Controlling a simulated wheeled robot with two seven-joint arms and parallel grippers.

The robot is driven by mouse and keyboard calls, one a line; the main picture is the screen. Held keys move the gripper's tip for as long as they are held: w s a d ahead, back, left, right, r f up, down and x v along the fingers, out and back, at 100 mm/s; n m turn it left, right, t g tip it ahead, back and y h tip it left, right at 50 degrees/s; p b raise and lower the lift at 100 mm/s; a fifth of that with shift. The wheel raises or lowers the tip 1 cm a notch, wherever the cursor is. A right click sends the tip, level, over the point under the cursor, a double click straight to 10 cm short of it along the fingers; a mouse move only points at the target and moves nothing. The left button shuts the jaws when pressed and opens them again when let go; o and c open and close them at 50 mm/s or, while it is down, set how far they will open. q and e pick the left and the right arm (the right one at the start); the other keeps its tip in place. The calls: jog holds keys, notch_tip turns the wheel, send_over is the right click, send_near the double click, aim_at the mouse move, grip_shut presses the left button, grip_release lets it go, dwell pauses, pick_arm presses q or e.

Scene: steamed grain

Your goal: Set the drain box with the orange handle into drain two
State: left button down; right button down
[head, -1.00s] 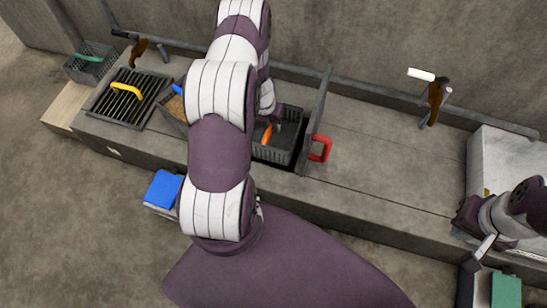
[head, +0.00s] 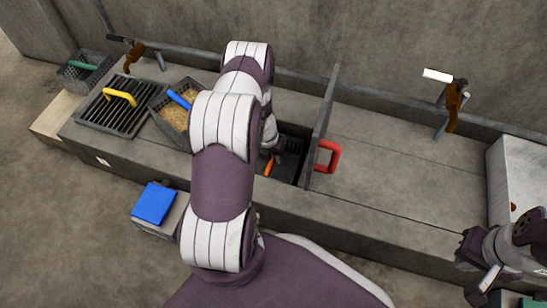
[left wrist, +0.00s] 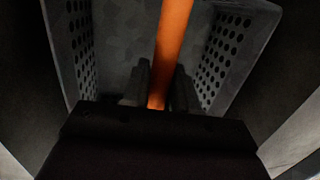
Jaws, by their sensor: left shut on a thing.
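The drain box (left wrist: 225,60) with the orange handle (left wrist: 170,45) fills the left wrist view, with grey perforated walls. My left gripper (left wrist: 160,100) is shut on the orange handle, one finger on each side. In the head view the orange handle (head: 268,165) shows beside my left arm, inside a dark drain opening (head: 303,134) left of the raised lid. The box appears to sit low in that opening; my arm hides its left part, and I cannot tell whether it rests on the bottom. My right gripper (head: 489,279) is at the lower right, away from the box; its jaw state is unclear.
To the left are a blue-handled box of grain (head: 174,117), a yellow-handled grate (head: 117,111) and a green-handled basket (head: 84,71). The counter right of the lid is clear.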

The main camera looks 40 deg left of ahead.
pick_arm(q)
jog(key=shift+f, duration=0.1)
jog(key=c, duration=0.9)
grip_release()
jog(key=r+p, duration=0.3)
jog(key=r, duration=0.1)
jog(key=s+r+p, duration=0.1)
jog(key=r+p, duration=0.2)
jog(key=r, duration=0.1)
jog(key=a+r+p, duration=0.1)
jog(key=r+p, duration=0.2)
jog(key=r, duration=0.1)
jog(key=shift+s+a, duration=0.1)
jog(key=shift+s, duration=0.25)
